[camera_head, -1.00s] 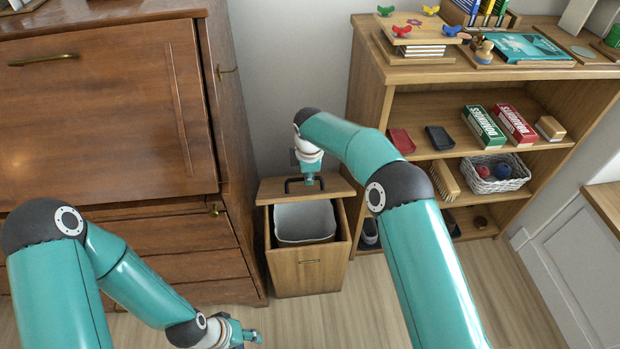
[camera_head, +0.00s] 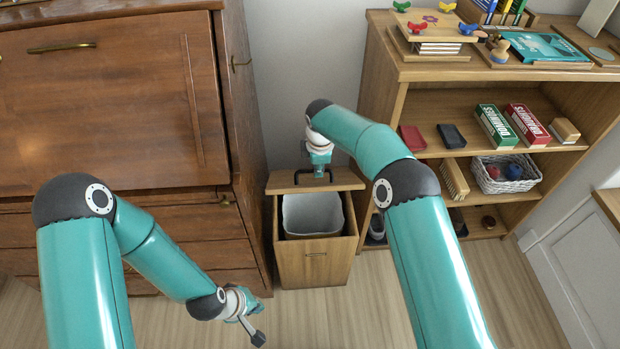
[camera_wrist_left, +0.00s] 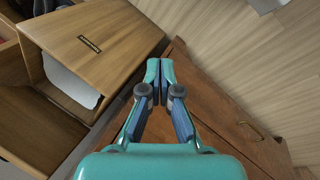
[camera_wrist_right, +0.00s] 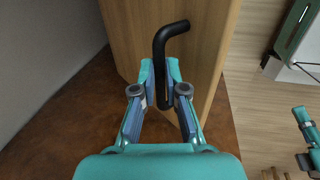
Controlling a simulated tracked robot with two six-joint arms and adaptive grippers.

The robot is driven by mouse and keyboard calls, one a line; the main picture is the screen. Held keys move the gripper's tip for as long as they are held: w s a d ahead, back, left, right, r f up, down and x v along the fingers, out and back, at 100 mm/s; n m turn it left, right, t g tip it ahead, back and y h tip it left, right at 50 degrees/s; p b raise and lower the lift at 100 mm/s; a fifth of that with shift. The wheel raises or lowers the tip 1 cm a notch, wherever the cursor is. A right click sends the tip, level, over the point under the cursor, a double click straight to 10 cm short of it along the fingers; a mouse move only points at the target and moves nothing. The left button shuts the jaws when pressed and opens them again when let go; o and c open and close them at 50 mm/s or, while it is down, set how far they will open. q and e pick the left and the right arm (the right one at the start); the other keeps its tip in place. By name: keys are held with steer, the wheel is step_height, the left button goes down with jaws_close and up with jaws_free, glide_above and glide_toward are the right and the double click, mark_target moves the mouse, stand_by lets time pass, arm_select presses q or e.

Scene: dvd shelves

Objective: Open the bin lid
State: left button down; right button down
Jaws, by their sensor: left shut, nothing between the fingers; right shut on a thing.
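The wooden bin (camera_head: 316,267) stands on the floor between the cabinet and the shelf. Its top is uncovered at the front, showing a white liner (camera_head: 313,213). The wooden lid (camera_head: 346,179) lies behind the opening, with a black bar handle (camera_head: 300,174). My right gripper (camera_head: 320,174) is shut on this handle; the right wrist view shows its fingers (camera_wrist_right: 161,80) around the black bar (camera_wrist_right: 160,42). My left gripper (camera_head: 256,337) is low in front of the cabinet, left of the bin. It is shut and empty (camera_wrist_left: 159,75), apart from the bin (camera_wrist_left: 103,42) in its wrist view.
A brown wooden cabinet (camera_head: 110,110) stands close on the bin's left. An open shelf (camera_head: 480,72) with boxes and a white basket (camera_head: 505,173) stands on its right. Bare wooden floor (camera_head: 400,290) lies in front.

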arm_select(q)
steer(key=w+d+r+n+t, duration=0.2)
steer(key=w+d+n+t, duration=0.1)
steer(key=w+n, duration=0.45)
arm_select(e)
steer(key=shift+d+f, duration=0.15)
steer(key=shift+f, duration=0.2)
steer(key=shift+w, duration=0.1)
arm_select(q)
steer(key=n+t+y, duration=0.3)
steer(key=n+t, duration=0.4)
steer(key=n, duration=1.5)
glide_toward(308, 186)
steer(key=r, duration=0.1)
steer(key=x, duration=1)
steer(key=shift+w+r, duration=0.2)
steer(key=shift+r, duration=0.15)
